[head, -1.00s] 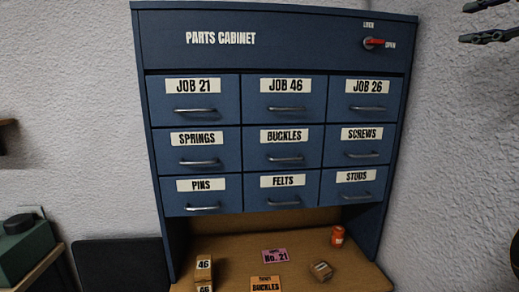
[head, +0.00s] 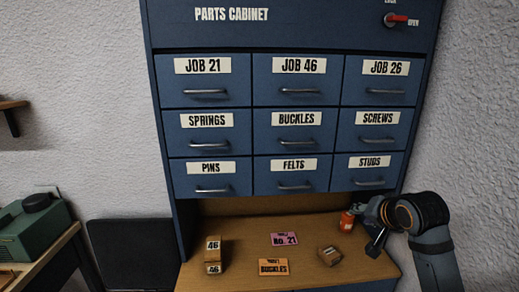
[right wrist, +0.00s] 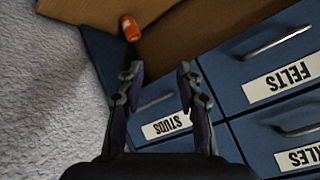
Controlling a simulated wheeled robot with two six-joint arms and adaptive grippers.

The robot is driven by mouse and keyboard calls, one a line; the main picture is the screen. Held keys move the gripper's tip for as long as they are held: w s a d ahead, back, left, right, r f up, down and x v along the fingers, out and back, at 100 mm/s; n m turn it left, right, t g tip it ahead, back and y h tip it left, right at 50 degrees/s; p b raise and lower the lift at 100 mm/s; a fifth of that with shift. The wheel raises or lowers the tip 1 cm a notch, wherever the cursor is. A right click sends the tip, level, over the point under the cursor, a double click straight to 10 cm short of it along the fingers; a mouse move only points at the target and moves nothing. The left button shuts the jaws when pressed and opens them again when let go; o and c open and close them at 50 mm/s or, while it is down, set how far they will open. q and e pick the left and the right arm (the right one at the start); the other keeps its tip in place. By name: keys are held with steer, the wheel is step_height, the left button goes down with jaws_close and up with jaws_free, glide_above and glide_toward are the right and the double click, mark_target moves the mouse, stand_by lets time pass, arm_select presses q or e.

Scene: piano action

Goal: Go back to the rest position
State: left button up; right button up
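My right gripper (head: 374,228) is in front of the cabinet's lower right, just right of the orange-red jar (head: 347,221). In the right wrist view the right gripper (right wrist: 158,74) has its two fingers apart with nothing between them, below the STUDS drawer label (right wrist: 166,126) seen upside down. The jar also shows there (right wrist: 130,28), beyond the fingertips. Whether the gripper touches the jar cannot be told from the head view. My left gripper is not in view.
The blue parts cabinet (head: 184,232) has shut drawers and a red lever (head: 397,20) at the top right. A green case (head: 35,232) stands left.

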steer(key=s+a+f+n+g, duration=0.2)
steer(key=s+f, duration=0.4)
steer(key=f, duration=0.3)
steer(key=s+a+f+n+g, duration=0.1)
steer(key=s+f+n, duration=0.1)
steer(key=s+f, duration=0.55)
steer(key=s+a+f+n+g, duration=0.1)
steer(key=s+f+n+g, duration=0.1)
steer(key=s+f, duration=0.5)
steer(key=s+f+n+g, duration=0.2)
steer(key=s+f, duration=0.3)
steer(key=s, duration=0.4)
step_height(320, 180, down, 26)
steer(key=s+d+h, duration=0.1)
steer(key=s+d, duration=0.1)
steer(key=d, duration=0.1)
steer(key=s+f+g, duration=0.2)
steer(key=s+f, duration=1.4)
steer(key=s, duration=0.2)
steer(key=shift+s+d+f+m, duration=0.2)
steer(key=shift+s+d+m, duration=0.05)
steer(key=shift+d+m, duration=0.2)
steer(key=shift+c, duration=0.3)
